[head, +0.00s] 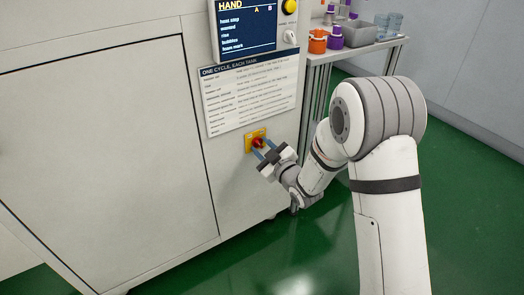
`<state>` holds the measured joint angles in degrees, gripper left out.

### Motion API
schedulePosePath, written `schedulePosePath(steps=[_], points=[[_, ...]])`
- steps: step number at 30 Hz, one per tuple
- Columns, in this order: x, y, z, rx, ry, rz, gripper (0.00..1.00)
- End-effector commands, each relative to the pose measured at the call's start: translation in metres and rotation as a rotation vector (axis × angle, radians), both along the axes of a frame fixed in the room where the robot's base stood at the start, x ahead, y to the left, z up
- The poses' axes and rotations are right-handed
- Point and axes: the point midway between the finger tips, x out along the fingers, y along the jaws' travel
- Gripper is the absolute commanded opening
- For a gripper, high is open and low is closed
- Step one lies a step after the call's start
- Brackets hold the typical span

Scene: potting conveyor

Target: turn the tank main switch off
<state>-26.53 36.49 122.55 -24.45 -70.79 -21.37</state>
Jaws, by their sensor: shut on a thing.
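Above the switch are a printed sheet (250,90) headed "ONE CYCLE, EACH TANK" and a screen (245,25) reading "HAND". A yellow button (289,6) is beside the screen. A side table (340,52) holds orange and purple containers. Green floor lies open below.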

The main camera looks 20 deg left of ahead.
Motion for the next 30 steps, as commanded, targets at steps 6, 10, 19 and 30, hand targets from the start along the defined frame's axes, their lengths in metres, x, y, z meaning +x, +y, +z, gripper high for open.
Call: schedulePosePath(steps=[6, 10, 19, 30], points=[[0.000, -0.001, 0.000, -0.002, -0.001, -0.001, 0.09], [0.000, -0.001, 0.000, -0.002, -0.001, -0.001, 0.39], [0.000, -0.001, 0.000, -0.002, -0.001, -0.001, 0.53], [-0.020, -0.026, 0.002, -0.004, 0.002, -0.003, 0.53]])
